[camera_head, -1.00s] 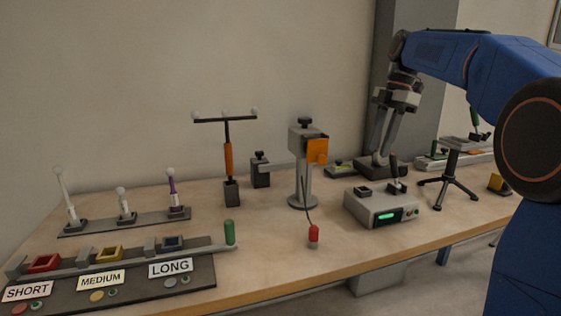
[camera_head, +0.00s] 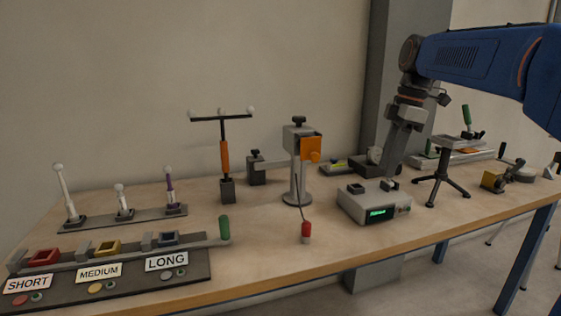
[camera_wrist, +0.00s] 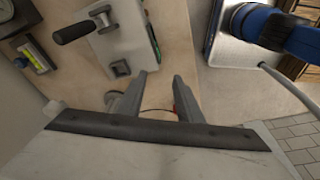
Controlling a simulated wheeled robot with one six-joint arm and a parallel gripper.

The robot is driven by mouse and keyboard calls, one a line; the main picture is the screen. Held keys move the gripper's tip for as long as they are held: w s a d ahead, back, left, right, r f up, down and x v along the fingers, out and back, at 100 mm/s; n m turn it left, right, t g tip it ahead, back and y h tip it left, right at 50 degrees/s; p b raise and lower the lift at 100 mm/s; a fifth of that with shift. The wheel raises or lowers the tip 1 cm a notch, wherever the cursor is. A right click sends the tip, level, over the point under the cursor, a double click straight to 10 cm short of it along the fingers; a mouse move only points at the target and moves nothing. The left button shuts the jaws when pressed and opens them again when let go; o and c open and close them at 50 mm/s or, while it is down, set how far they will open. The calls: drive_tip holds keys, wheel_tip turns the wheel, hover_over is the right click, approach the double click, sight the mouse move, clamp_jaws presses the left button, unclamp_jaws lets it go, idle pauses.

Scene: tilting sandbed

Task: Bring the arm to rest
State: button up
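My gripper (camera_head: 391,168) points down in the head view, over or just behind the grey box (camera_head: 352,206) with the lit green display. There its two fingers overlap side on, so their gap does not show. In the wrist view my gripper (camera_wrist: 160,76) has its two fingers apart with nothing between them. The grey box also shows in the wrist view (camera_wrist: 125,38), beyond the fingertips. My blue arm reaches in from the upper right of the head view. I cannot tell the exact height of the fingertips above the box.
An orange-headed stand (camera_head: 310,148) is left of the box, with a red-tipped cable end (camera_head: 306,232) in front. A small tripod platform (camera_head: 460,144) stands to the right. A black handle (camera_wrist: 75,32) shows in the wrist view.

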drive_tip(key=s+d+f+m+t+h, duration=0.1)
drive_tip(key=s+f+m+t, duration=0.3)
drive_tip(key=s+f+m, duration=1.2)
drive_tip(key=s+f+h, duration=0.1)
drive_tip(key=s+f, duration=0.6)
drive_tip(key=s, duration=0.4)
drive_tip(key=shift+s+d+f+m, duration=0.25)
drive_tip(key=shift+d+f+m, duration=0.05)
drive_tip(key=shift+d+f, duration=0.1)
idle(0.6)
